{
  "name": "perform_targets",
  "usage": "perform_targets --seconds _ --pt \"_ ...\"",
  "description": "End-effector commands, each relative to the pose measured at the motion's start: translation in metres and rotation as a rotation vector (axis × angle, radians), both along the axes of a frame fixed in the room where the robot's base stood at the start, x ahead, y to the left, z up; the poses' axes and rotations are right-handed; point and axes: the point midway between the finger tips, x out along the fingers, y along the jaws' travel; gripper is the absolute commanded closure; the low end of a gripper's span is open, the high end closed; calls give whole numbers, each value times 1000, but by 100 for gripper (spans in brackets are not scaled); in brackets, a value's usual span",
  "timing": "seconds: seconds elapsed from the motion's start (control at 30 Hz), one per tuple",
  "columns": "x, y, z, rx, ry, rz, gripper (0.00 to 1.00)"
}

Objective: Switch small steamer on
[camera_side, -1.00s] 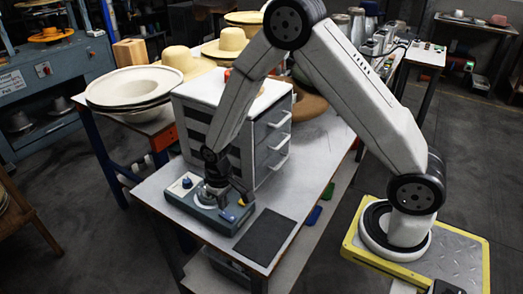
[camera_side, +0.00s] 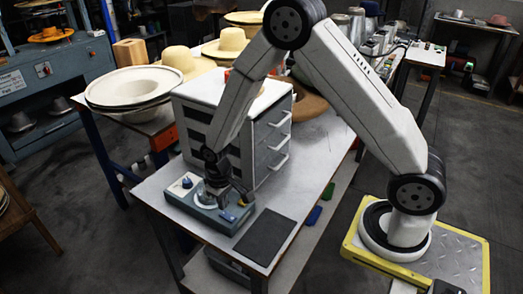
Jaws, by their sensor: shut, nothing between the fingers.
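The small steamer (camera_side: 214,214) is a low blue-grey box near the front left corner of the table. It has a white panel with a blue knob (camera_side: 187,183) at its left end, a pale round part in the middle and a small blue piece (camera_side: 227,217) near its right end. My gripper (camera_side: 240,199) is shut, pointing down at the right part of the steamer, close to the small blue piece. I cannot tell whether it touches the steamer. My wrist hides part of the steamer's top and back.
A grey drawer cabinet (camera_side: 271,140) stands right behind the steamer. A dark flat mat (camera_side: 265,237) lies to its right. Stacked pale hat brims (camera_side: 130,88) and straw hats (camera_side: 180,60) stand at the back left.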

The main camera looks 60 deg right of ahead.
Motion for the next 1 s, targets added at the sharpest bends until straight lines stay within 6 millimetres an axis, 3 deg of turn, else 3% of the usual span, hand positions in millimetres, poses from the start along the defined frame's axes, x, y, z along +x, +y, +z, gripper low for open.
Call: perform_targets --seconds 1.0 --pt "0 0 -10 0 0 0 100"
